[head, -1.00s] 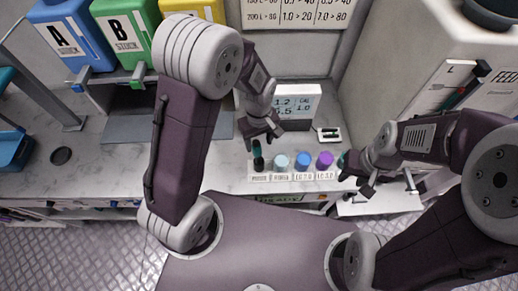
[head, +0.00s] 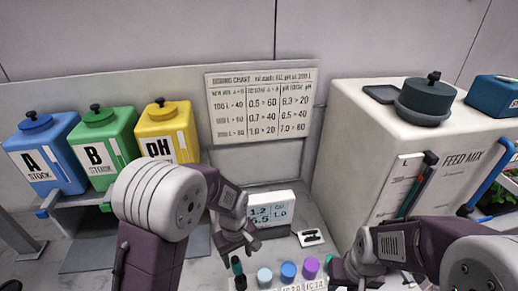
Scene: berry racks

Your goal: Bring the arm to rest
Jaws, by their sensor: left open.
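My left gripper (head: 238,245) is open and empty. It hangs jaws-down in front of the small white display (head: 269,214), which reads 1.2 and 5.5. Just below it, a dark upright probe (head: 237,266) stands at the left end of a row of coloured caps; I cannot tell the exact gap between them. My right gripper (head: 342,272) is at the bottom edge, right of the purple cap (head: 311,264). Its jaws are small and partly cut off, so I cannot tell whether they are open.
Blue (head: 45,153), green (head: 106,142) and yellow (head: 167,132) canisters stand on a shelf at the left. A dosing chart (head: 262,104) hangs on the back wall. A large white feed mix tank (head: 400,130) stands at the right. A small black-and-white item (head: 311,238) lies beside the display.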

